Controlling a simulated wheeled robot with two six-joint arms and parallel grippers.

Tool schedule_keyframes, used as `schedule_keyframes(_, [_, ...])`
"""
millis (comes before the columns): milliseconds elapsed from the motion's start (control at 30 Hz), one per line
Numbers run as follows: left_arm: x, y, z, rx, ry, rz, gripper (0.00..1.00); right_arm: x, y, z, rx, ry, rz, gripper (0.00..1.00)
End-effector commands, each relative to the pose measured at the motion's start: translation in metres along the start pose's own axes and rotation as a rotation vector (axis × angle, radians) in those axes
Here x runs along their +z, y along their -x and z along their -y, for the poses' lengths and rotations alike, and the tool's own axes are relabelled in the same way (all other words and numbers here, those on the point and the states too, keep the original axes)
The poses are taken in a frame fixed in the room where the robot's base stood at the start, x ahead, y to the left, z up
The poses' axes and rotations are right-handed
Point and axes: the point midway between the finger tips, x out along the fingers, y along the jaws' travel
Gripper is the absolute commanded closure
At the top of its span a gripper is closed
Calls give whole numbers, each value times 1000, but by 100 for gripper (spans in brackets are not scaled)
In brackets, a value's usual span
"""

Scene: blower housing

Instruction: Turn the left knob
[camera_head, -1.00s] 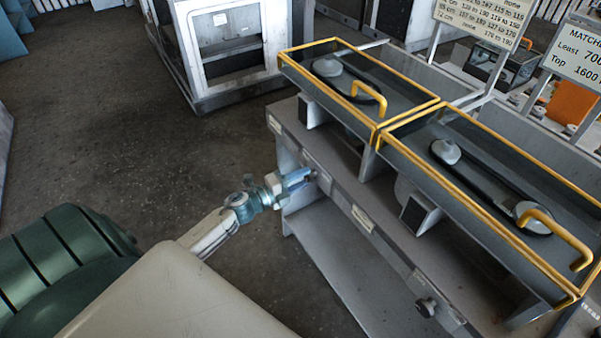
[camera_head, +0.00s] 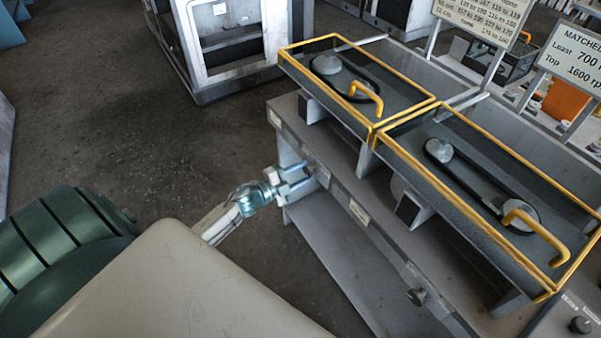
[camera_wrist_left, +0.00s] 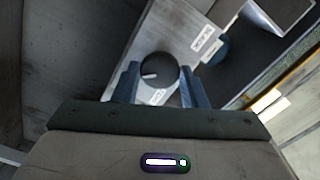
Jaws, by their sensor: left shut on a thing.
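The left knob (camera_wrist_left: 158,72) is a dark round knob with a white pointer mark, on the grey front panel of the bench, in the left wrist view. My left gripper (camera_wrist_left: 160,82) has one blue-grey finger on each side of it and is shut on it. In the head view my left gripper (camera_head: 309,178) is at the left end of the bench front, and it hides the knob there. A second knob (camera_head: 417,296) sits farther right on the same panel. My right gripper is not in view.
Two yellow-framed belt guards with handles, the left one (camera_head: 350,88) and the right one (camera_head: 480,190), top the bench. A sign reading "MATCHED" (camera_head: 575,58) stands behind. A white cabinet (camera_head: 235,85) is at the back. The floor left of the bench is clear.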

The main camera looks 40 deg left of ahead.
Motion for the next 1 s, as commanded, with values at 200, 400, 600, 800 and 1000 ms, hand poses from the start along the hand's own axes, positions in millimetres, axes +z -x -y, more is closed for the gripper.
schedule_keyframes(200, [0, 0, 0, 0, 1, -1, 84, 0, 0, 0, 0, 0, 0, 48])
schedule_keyframes(400, [0, 0, 0, 0, 0, -1, 42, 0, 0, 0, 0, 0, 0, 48])
schedule_keyframes(600, [0, 0, 0, 0, 0, 0, 40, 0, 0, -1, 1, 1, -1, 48])
schedule_keyframes(800, [1, 7, -2, 2, -1, 1, 40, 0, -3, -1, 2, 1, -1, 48])
schedule_keyframes(1000, [2, 38, -5, 5, -2, -1, 40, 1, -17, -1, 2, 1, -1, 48])
